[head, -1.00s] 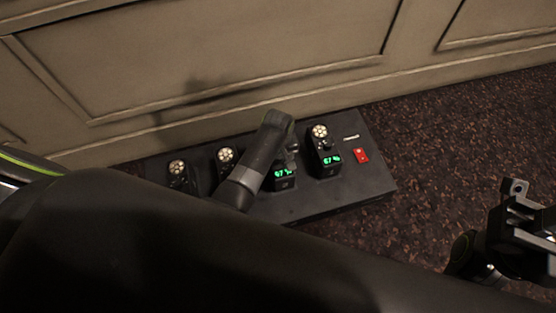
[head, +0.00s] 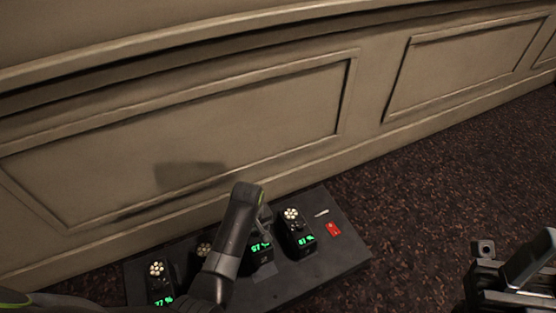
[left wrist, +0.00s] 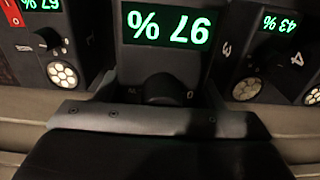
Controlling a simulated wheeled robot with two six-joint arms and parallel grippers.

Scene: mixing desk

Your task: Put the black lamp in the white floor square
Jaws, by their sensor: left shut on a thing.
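My left gripper (head: 264,222) reaches down to the third control unit from the left, which reads 97 % (head: 261,247). The left wrist view shows this unit's display (left wrist: 166,28) upside down and close. The gripper's grey edge (left wrist: 165,113) lies against the dark knob (left wrist: 165,88) below the display. The gripper is shut on this knob; the fingertips are largely hidden. My right gripper (head: 510,275) is at the lower right, over the carpet, away from the desk; its jaws are unclear. I cannot make out a separate black lamp or a white floor square.
The dark mixing desk (head: 335,262) stands on brown carpet by a panelled beige wall (head: 290,120). Other units stand at its right (head: 296,235) and left (head: 159,285). A red switch (head: 333,229) is at its right end. Carpet to the right is clear.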

